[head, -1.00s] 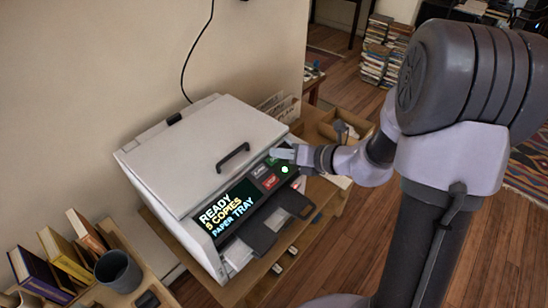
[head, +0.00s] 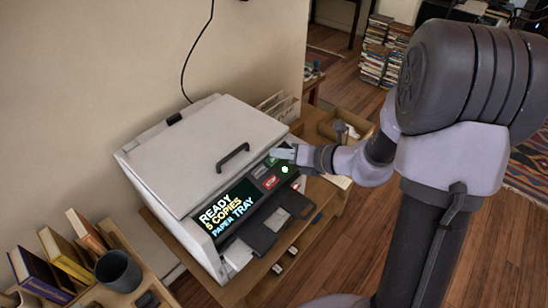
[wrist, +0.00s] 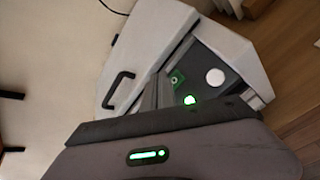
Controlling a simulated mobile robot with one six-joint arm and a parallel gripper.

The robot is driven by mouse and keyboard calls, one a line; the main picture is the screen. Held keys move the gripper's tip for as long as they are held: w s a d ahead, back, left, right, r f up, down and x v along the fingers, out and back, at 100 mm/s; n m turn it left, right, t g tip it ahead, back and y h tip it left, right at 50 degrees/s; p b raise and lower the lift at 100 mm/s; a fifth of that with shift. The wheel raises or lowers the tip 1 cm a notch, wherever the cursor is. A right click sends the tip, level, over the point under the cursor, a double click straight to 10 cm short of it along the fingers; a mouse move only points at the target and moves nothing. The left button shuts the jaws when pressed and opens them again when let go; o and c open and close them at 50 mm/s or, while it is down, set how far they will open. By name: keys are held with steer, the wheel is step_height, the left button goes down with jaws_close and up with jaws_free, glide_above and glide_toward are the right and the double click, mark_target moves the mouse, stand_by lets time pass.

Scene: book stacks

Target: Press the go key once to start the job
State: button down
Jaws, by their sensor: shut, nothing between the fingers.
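The copier (head: 200,150) is a white machine with a closed lid. Its screen (head: 228,208) reads READY, 5 COPIES, PAPER TRAY. On its dark panel a grey key and a red key (head: 270,182) show, with a lit green lamp (head: 285,169) beside them. A green key with a pale mark shows in the wrist view (wrist: 178,78); I cannot read its label. My gripper (head: 283,154) is shut and empty over the panel's far end, by the green part. It hides some of the panel, and I cannot tell whether it touches a key.
A white round disc (wrist: 215,77) lies on the panel. The lid handle (head: 232,157) stands up near my gripper. A wooden shelf with books and a dark cup (head: 118,271) is at the left.

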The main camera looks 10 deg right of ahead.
steer(key=shift+w+f, duration=0.15)
steer(key=shift+f, duration=0.3)
steer(key=shift+a+f+b, duration=0.1)
steer(key=shift+f+b, duration=0.1)
steer(key=shift+b, duration=0.15)
steer(key=shift+r, duration=0.1)
steer(key=shift+r+p, duration=0.55)
steer(key=shift+p, duration=0.1)
steer(key=shift+r, duration=0.1)
steer(key=r+p, duration=0.1)
steer(key=s+d+r+p, duration=0.1)
steer(key=r+p, duration=0.3)
steer(key=shift+s+d+r, duration=0.15)
steer(key=shift+s+r, duration=0.1)
steer(key=shift+s, duration=0.15)
